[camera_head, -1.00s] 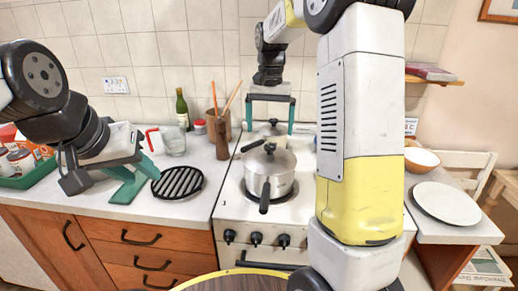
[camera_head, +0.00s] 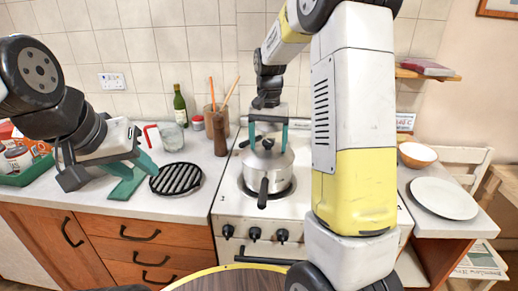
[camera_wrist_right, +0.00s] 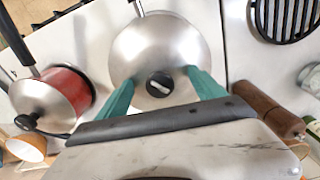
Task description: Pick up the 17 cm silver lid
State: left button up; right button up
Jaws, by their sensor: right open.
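A silver lid with a black knob (camera_head: 285,163) sits on a steel saucepan (camera_head: 262,186) on the stove, and the lid fills the upper middle of the right wrist view (camera_wrist_right: 160,42). My right gripper (camera_head: 268,147) is over this lid. Its teal fingers are open, one on each side of the knob, and it also shows in the right wrist view (camera_wrist_right: 160,80). I cannot tell whether the fingers touch the lid. A red pot with its own silver lid (camera_wrist_right: 38,103) stands beside it in the wrist view. My left gripper (camera_head: 138,174) is open and empty above the left counter.
A black grill trivet (camera_head: 176,178) lies left of the stove. A wooden pepper mill (camera_head: 221,135), a glass jug (camera_head: 172,137) and a green bottle (camera_head: 180,106) stand behind it. A white plate (camera_head: 444,198) and a bowl (camera_head: 417,155) are on the right counter.

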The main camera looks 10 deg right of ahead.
jog(key=shift+s+f, duration=0.15)
grip_shut()
jog(key=shift+f, duration=0.1)
dwell(0.4)
